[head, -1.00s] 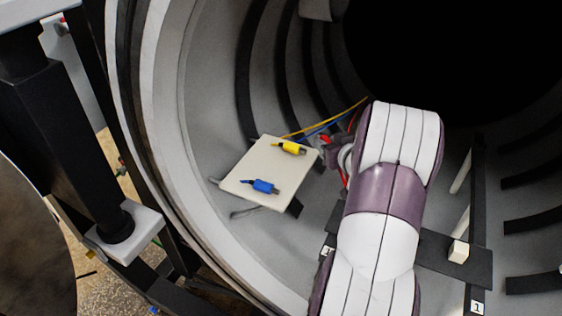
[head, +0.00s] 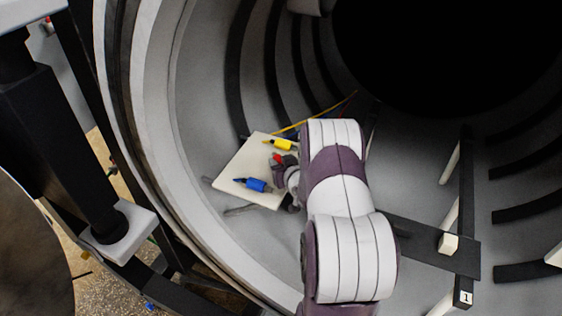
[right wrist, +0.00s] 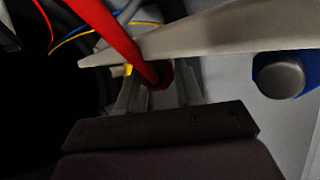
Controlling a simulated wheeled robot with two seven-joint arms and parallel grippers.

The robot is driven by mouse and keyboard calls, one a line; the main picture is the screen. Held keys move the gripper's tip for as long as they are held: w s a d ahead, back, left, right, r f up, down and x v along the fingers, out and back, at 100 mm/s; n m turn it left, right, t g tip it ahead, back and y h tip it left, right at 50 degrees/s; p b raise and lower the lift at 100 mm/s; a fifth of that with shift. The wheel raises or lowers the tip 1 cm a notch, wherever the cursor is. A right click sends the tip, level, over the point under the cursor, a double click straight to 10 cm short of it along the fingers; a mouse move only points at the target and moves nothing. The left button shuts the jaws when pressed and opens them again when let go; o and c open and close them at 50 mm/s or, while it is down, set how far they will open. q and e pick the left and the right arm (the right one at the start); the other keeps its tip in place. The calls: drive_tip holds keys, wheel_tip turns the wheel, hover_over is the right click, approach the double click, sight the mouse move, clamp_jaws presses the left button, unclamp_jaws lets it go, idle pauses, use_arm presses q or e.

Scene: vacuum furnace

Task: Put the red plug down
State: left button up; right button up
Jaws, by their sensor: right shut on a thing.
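The red plug (head: 278,158) is small and partly hidden by my right gripper (head: 282,164) over the right part of the pale plate (head: 239,169). In the right wrist view the red plug (right wrist: 163,75) and its thick red cable sit between the two fingers of my right gripper (right wrist: 158,88), which is shut on it. The pale plate (right wrist: 235,36) crosses that view close to the plug; I cannot tell whether they touch. My left gripper is not in view.
A yellow plug (head: 282,144) lies on the plate above the red one, a blue plug (head: 258,185) below it. The curved furnace wall (head: 190,120) surrounds the plate. A dark rack bar (head: 425,243) with white pegs stands at right.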

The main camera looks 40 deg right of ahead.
drive_tip(key=shift+s+f, duration=0.1)
drive_tip(key=shift+s, duration=0.05)
drive_tip(key=o, duration=0.8)
drive_tip(key=shift+a, duration=0.1)
drive_tip(key=shift+o, duration=1.1)
